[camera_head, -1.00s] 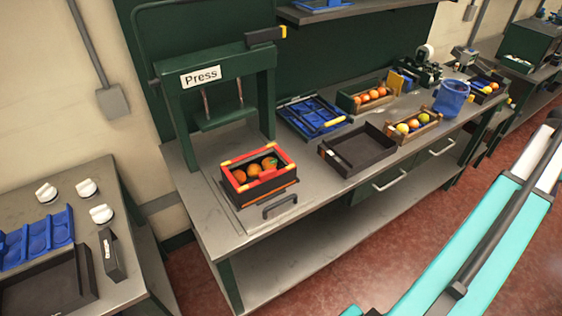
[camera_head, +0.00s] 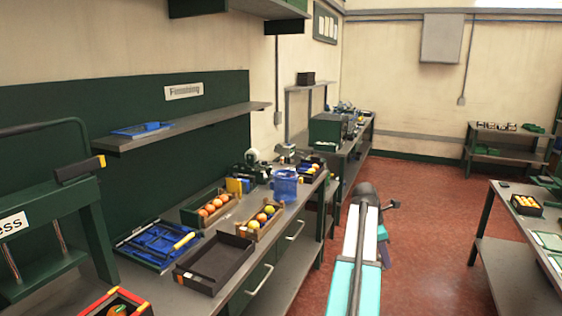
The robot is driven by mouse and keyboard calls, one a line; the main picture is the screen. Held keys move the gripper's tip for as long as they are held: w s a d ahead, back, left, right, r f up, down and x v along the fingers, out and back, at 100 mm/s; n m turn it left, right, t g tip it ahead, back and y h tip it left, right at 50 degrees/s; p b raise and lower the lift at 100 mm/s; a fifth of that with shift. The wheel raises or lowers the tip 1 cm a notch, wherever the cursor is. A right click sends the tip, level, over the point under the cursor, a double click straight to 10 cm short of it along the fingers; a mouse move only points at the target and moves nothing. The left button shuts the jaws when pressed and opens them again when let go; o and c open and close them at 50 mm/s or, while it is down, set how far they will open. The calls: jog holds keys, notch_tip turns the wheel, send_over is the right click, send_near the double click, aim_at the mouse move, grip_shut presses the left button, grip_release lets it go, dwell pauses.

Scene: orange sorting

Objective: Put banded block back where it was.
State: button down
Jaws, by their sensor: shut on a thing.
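I cannot make out a banded block in the head view. My arm (camera_head: 356,262), with teal and white links and a dark joint at its far end, rises from the bottom over the red floor right of the bench. My gripper and its fingertips cannot be made out past the arm's far end, so anything held there is hidden.
The bench (camera_head: 232,290) carries an empty dark tray (camera_head: 213,262), a blue divided tray (camera_head: 150,243), fruit crates (camera_head: 262,222) and a blue bin (camera_head: 285,184). A red-edged crate (camera_head: 118,302) sits bottom left. The floor (camera_head: 425,220) is clear between benches.

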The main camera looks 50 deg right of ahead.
aim_at(383, 268)
notch_tip(383, 268, down, 5)
jog(key=b, duration=0.4)
jog(key=shift+f, duration=0.2)
jog(key=shift+s, duration=0.1)
